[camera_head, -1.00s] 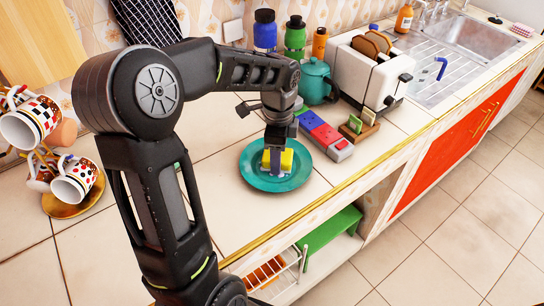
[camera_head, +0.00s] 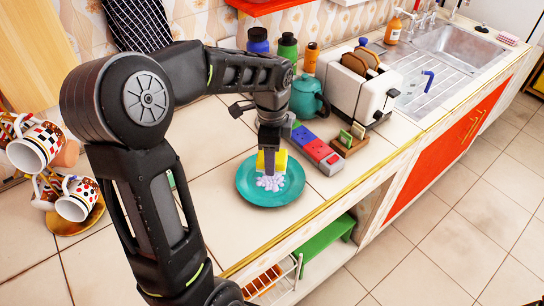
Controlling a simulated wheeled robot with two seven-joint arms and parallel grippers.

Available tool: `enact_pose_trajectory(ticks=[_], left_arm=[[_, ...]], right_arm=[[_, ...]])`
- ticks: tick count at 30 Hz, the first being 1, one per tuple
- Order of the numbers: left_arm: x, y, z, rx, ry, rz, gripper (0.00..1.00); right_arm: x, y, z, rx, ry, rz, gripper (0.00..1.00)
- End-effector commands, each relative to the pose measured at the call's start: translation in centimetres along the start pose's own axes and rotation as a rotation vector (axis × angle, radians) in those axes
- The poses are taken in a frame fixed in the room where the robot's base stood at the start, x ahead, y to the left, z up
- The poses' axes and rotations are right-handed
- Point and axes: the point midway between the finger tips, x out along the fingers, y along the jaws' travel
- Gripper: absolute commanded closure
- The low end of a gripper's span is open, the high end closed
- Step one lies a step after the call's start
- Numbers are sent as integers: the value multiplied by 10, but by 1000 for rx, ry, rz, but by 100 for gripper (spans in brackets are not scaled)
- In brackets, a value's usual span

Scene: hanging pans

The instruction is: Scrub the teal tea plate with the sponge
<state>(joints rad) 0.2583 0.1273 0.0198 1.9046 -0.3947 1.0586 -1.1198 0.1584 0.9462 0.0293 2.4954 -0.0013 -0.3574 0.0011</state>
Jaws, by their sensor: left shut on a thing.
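The teal tea plate (camera_head: 293,187) lies on the tiled counter in front of my left arm. My left gripper (camera_head: 270,165) points down over the plate's far half and is shut on the yellow sponge (camera_head: 281,160). The sponge is at the plate's surface, partly hidden by the gripper fingers; I cannot tell if its whole underside touches. A patch of whitish foam (camera_head: 270,182) lies on the plate just in front of the sponge. My right gripper does not show.
Behind the plate lie a blue, red and grey block row (camera_head: 318,148), a teal teapot (camera_head: 306,97) and a white toaster (camera_head: 345,88). A mug rack (camera_head: 75,222) stands at left. The sink (camera_head: 455,55) is far right. The counter's front edge runs right of the plate.

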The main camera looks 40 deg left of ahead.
Motion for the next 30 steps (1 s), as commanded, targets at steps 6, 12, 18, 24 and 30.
enact_pose_trajectory(ticks=[6, 12, 18, 24, 30], left_arm=[[0, 0, 0, 0, 0, 0, 80], [-6, 0, 0, 0, 0, -1, 80], [-24, 0, 0, 0, 0, -1, 80], [-32, 0, 0, 0, 0, -1, 80], [-31, 0, 0, 1, 0, 0, 80]], right_arm=[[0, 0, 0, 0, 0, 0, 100], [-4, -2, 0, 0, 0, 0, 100], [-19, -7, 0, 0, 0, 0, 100], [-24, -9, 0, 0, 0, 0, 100], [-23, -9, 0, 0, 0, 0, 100]])
